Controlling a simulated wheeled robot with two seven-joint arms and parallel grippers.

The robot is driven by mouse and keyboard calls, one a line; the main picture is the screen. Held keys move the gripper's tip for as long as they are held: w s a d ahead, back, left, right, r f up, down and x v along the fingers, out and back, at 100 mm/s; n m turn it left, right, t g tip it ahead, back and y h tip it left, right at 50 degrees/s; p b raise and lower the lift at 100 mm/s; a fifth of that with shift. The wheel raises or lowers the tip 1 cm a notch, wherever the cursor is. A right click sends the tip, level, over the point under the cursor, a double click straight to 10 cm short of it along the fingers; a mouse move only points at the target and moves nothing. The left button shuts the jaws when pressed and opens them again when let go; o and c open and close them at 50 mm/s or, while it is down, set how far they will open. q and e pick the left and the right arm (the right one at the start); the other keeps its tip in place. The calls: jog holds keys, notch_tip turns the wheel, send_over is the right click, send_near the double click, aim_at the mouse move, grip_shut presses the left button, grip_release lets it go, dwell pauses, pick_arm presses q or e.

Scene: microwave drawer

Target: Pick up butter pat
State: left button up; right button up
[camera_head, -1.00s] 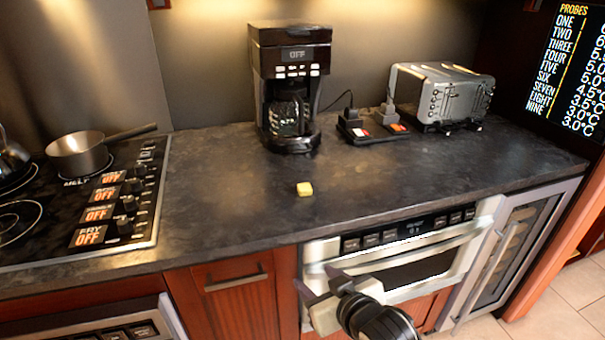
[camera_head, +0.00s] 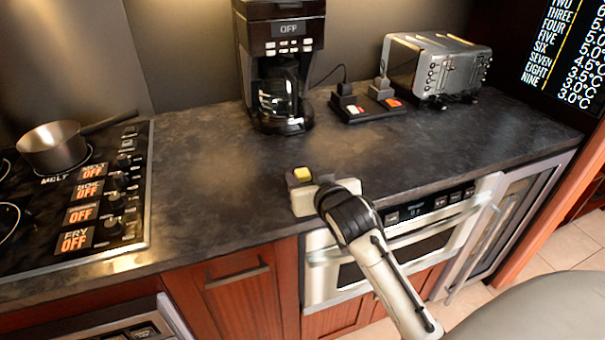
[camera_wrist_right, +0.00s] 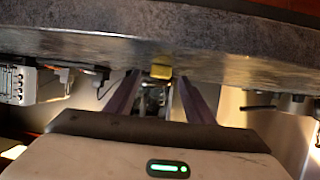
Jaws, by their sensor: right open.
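The butter pat (camera_head: 302,174) is a small yellow block near the front of the dark countertop. My right gripper (camera_head: 309,177) is at the butter pat, with its fingers to either side of it in the head view. In the right wrist view the butter pat (camera_wrist_right: 161,70) shows between the tips of the two open fingers (camera_wrist_right: 159,78). The gripper is open, and I cannot tell whether either finger touches the butter. My left gripper is not in view.
A coffee maker (camera_head: 279,75) stands behind the butter. A toaster (camera_head: 437,68) is at the back right. The stove (camera_head: 125,215) with a pan (camera_head: 52,148) is on the left. A microwave drawer (camera_head: 415,235) is below the counter's front edge. The counter around the butter is clear.

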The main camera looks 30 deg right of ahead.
jog(key=shift+x, duration=1.05)
jog(key=c, duration=1.1)
notch_tip(320, 180, up, 10)
